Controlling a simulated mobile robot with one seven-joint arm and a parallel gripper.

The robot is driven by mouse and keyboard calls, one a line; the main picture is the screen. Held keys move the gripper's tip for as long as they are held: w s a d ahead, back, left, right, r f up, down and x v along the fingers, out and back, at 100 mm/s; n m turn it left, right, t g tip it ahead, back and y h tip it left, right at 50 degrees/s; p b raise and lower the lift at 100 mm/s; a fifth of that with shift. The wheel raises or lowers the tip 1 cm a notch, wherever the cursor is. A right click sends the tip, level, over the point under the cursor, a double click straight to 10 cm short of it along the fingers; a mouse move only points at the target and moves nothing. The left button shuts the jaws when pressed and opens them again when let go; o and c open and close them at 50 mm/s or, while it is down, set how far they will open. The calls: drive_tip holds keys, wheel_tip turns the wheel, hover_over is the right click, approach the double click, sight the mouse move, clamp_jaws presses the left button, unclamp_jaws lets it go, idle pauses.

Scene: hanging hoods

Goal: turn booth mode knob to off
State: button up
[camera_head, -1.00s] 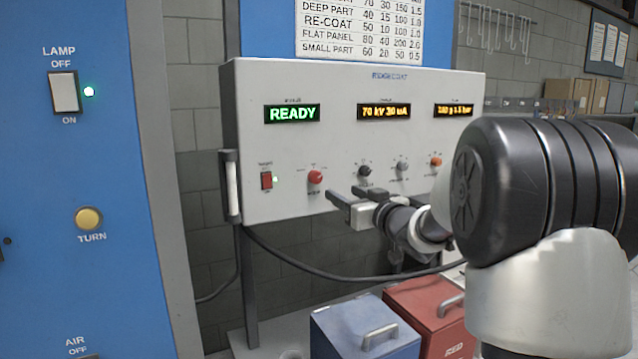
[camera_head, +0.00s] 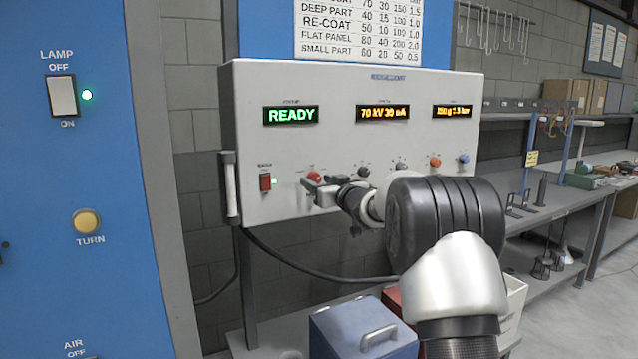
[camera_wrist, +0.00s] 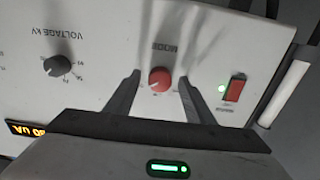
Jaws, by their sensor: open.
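The red mode knob (camera_wrist: 160,79) is on the face of the white control panel (camera_head: 270,89). In the wrist view its label reads MODE, upside down. In the head view the knob (camera_head: 314,177) shows just above and left of my gripper (camera_head: 312,191). My gripper (camera_wrist: 160,92) is open. In the wrist view its two fingers stand on either side of the knob, with a gap on both sides. Whether the fingertips reach the panel face I cannot tell. The knob's pointer setting is too small to read.
The red power switch (camera_wrist: 234,89) with a lit green lamp sits beside the knob. The black voltage knob (camera_wrist: 58,66) is on the other side. A handset-like white bar (camera_head: 232,188) hangs at the panel's left edge. A blue box (camera_head: 345,325) stands below.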

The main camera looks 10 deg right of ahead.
drive_tip(key=c, duration=1.1)
drive_tip(key=shift+o, duration=0.2)
drive_tip(key=n+b, duration=0.2)
drive_tip(key=n, duration=0.3)
drive_tip(key=shift+f+n, duration=0.1)
drive_tip(key=shift+n, duration=0.3)
drive_tip(key=n+b, duration=0.2)
drive_tip(key=n, duration=0.3)
drive_tip(key=shift+n, duration=0.4)
drive_tip(key=shift+d, duration=0.1)
drive_tip(key=o, duration=1.1)
drive_tip(key=shift+c, duration=0.2)
